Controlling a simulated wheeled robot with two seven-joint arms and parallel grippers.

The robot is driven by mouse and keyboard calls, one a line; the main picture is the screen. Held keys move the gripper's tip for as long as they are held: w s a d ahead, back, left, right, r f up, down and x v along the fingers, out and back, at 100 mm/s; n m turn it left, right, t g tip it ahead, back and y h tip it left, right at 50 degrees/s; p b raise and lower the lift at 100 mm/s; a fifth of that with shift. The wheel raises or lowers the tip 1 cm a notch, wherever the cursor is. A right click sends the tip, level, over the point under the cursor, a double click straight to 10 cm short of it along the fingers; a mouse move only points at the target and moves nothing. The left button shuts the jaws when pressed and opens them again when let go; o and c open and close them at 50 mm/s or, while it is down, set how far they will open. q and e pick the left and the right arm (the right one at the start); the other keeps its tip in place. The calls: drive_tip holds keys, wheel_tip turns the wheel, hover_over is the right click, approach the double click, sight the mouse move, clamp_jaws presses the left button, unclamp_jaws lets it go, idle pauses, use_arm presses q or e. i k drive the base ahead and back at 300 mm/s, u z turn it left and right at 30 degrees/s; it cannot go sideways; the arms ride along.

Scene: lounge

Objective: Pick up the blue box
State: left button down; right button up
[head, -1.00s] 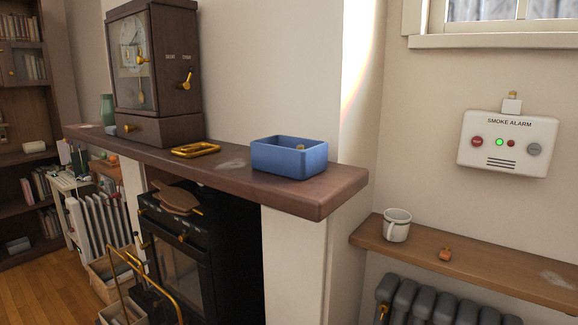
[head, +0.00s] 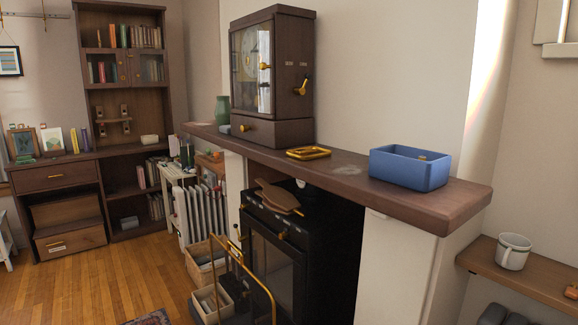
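The blue box (head: 409,168) is an open-topped rectangular box. It sits upright on the right part of the brown mantel shelf (head: 440,206) above the black stove. A small gold-coloured thing (head: 422,157) shows inside it; the rest of its inside is mostly hidden by the front wall. Neither of my grippers is in the head view.
A gold tray-like ring (head: 308,153) and a wooden clock (head: 271,75) stand left of the box on the mantel. The black stove (head: 275,258) is below, with baskets and a gold-framed stand (head: 245,282) before it. A mug (head: 513,251) stands on the lower right shelf. Wooden floor (head: 110,280) is open at left.

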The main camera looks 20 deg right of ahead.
sight(397, 164)
drive_tip(key=u, duration=1.3)
drive_tip(key=k, duration=1.3)
drive_tip(key=z, duration=1.55)
drive_tip(key=i, duration=0.35)
